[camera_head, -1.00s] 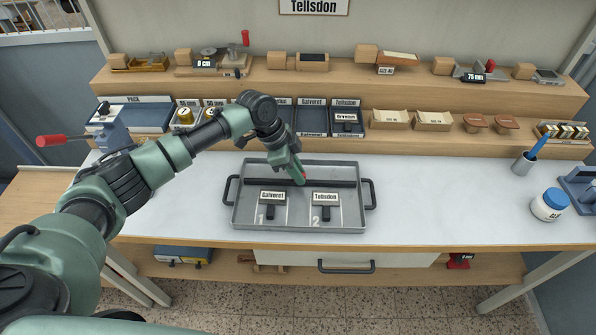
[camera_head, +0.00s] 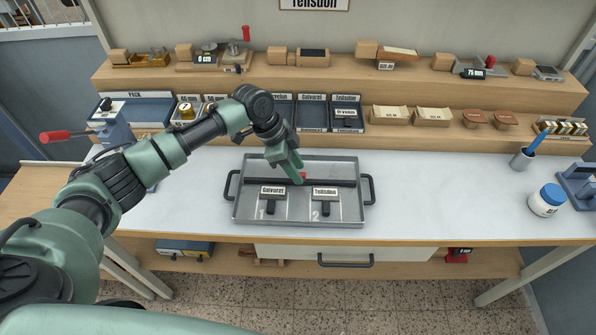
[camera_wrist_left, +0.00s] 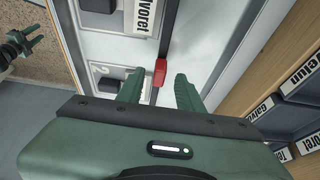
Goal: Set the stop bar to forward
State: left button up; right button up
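The grey metal tray (camera_head: 240,212) sits on the bench with a dark stop bar (camera_head: 335,183) across it, towards its back. The bar's red tab (camera_head: 303,176) is partly hidden by my left gripper (camera_head: 298,178). In the left wrist view my left gripper (camera_wrist_left: 158,76) is open, with the red tab (camera_wrist_left: 160,72) between its fingertips and a gap on each side. My right gripper (camera_wrist_left: 22,45) shows small in the left wrist view, fingers apart.
Label compartments (camera_head: 312,118) line the lower shelf behind the tray. A blue-lidded jar (camera_head: 546,202) and a pen cup (camera_head: 523,157) stand at the right. A red-handled device (camera_head: 108,128) is at the left. The white bench top right of the tray is clear.

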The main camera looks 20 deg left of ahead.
aim_at(287, 180)
pick_arm(q)
jog(key=b+v, duration=0.1)
jog(key=v, duration=0.5)
jog(key=shift+r, duration=0.2)
jog(key=shift+s, duration=0.1)
